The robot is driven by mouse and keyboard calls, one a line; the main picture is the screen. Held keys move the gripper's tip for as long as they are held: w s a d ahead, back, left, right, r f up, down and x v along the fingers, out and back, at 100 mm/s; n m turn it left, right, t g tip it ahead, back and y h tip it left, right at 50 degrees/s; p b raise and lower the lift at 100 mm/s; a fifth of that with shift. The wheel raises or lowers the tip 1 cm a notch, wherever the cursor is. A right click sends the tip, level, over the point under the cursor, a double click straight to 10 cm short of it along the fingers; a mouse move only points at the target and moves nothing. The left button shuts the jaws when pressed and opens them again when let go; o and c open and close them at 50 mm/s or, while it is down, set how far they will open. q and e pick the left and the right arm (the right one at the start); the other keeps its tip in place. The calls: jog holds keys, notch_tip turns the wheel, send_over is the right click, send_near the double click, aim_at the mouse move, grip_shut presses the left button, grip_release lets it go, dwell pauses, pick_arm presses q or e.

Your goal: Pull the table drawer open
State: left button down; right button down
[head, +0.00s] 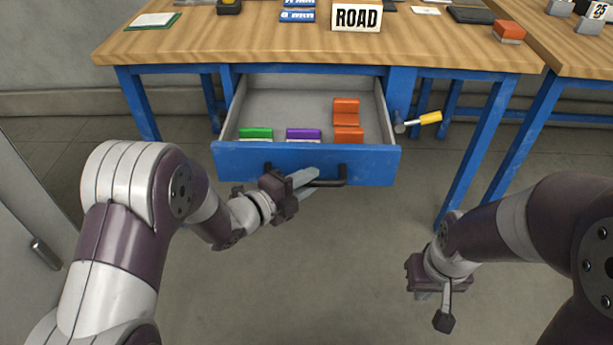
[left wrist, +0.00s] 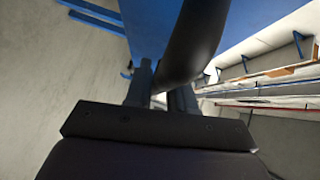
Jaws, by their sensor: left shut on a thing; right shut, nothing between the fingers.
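The table drawer (head: 225,164) has a blue front and is pulled well out from under the wooden table (head: 220,45). Its inside shows from above. A black bar handle (head: 338,181) runs along its front. My left gripper (head: 306,178) is at the handle and shut on it. In the left wrist view the dark handle (left wrist: 195,40) passes between the two fingers, large and close. My right gripper (head: 446,318) is low at the right, shut and empty, apart from the drawer.
In the drawer lie a green block (head: 256,133), a purple block (head: 304,134) and orange blocks (head: 346,110). A yellow-handled hammer (head: 429,118) is beside the drawer at the right. The floor in front is clear.

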pick_arm(q)
jog(key=shift+s, duration=0.1)
jog(key=c, duration=1.1)
grip_release()
jog(key=p+v, duration=0.3)
jog(key=v, duration=0.9)
jog(key=shift+s+a+p, duration=0.2)
jog(key=shift+a+p, duration=0.1)
